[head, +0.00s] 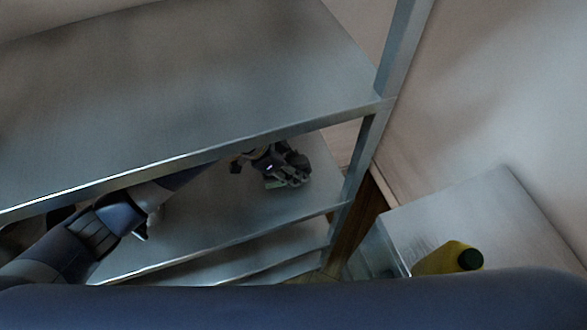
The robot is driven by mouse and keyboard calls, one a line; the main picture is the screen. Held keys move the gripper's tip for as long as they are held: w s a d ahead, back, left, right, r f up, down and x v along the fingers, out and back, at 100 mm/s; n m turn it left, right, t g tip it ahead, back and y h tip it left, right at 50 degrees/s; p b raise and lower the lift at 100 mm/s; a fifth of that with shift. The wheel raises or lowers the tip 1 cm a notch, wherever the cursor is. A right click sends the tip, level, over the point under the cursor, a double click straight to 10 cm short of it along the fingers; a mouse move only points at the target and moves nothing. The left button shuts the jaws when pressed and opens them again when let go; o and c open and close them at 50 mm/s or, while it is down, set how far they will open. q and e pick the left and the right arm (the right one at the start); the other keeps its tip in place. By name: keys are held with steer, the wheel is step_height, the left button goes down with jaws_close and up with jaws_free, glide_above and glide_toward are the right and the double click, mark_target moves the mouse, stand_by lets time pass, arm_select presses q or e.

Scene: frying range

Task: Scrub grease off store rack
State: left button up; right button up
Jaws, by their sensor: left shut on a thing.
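The metal store rack (228,85) fills the left and middle of the head view, with several shelves one above another. Darker, uneven patches show on its top shelf; I cannot tell whether they are grease or shadow. My left arm reaches in under the top shelf. My left gripper (280,172) is over the right part of the second shelf (215,215), shut on a small greenish thing (275,184), perhaps a scrubbing sponge. It is at or just above the shelf surface; contact is unclear. My right gripper is not in view.
The rack's upright post (362,155) stands right of my gripper. The top shelf edge hangs over my left arm. A wall closes off the right.

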arm_select(q)
steer(key=shift+r, duration=1.25)
